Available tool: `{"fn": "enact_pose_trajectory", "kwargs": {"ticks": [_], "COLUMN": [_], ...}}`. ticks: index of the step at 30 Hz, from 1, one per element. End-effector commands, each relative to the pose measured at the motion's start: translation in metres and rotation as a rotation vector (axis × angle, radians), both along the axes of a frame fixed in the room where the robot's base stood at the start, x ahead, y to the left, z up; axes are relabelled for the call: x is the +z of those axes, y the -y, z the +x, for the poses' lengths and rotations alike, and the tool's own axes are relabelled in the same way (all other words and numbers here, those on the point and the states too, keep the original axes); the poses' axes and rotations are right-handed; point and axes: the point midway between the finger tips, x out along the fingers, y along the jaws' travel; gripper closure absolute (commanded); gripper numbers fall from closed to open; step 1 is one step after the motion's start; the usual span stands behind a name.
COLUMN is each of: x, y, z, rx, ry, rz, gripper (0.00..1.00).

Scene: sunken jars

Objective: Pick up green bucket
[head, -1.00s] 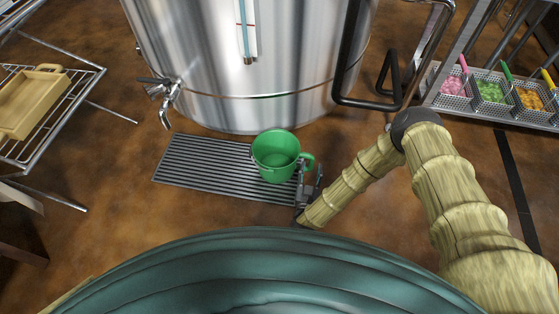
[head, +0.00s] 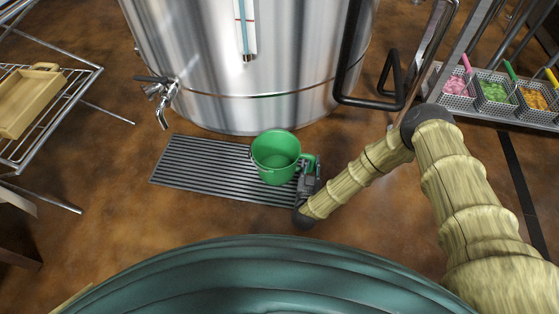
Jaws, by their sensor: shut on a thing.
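The green bucket (head: 276,158) stands upright near the right end of the dark slatted floor grate (head: 198,168), in front of the big metal tank. Its open mouth faces up and its inside looks empty. It has a handle on its right side. My gripper (head: 308,170) is at the bucket's right side, shut on that handle. The fingers partly hide the handle. I cannot tell from this angle whether the bucket touches the grate.
The shiny steel tank (head: 240,75) with a tap (head: 160,95) stands just behind the grate. A wire rack with a wooden tray (head: 28,98) is at the left. Perforated baskets (head: 495,95) with coloured contents are at the upper right. Brown floor is free on the left front.

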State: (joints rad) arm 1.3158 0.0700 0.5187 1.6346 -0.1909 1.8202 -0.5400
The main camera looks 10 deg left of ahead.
Motion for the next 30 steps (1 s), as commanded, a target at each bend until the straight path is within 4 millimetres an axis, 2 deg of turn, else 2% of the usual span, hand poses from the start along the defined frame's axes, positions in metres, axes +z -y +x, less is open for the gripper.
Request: {"fn": "enact_pose_trajectory", "kwargs": {"ticks": [11,21,30], "x": [0.004,0.042,0.047], "y": [0.000,-0.001,0.006], "z": [0.000,0.000,-0.072], "rx": [0.000,0.001,0.002], "ry": [0.001,0.001,-0.003], "rz": [0.001,0.001,0.000], "gripper": [1.00,1.00,1.00]}}
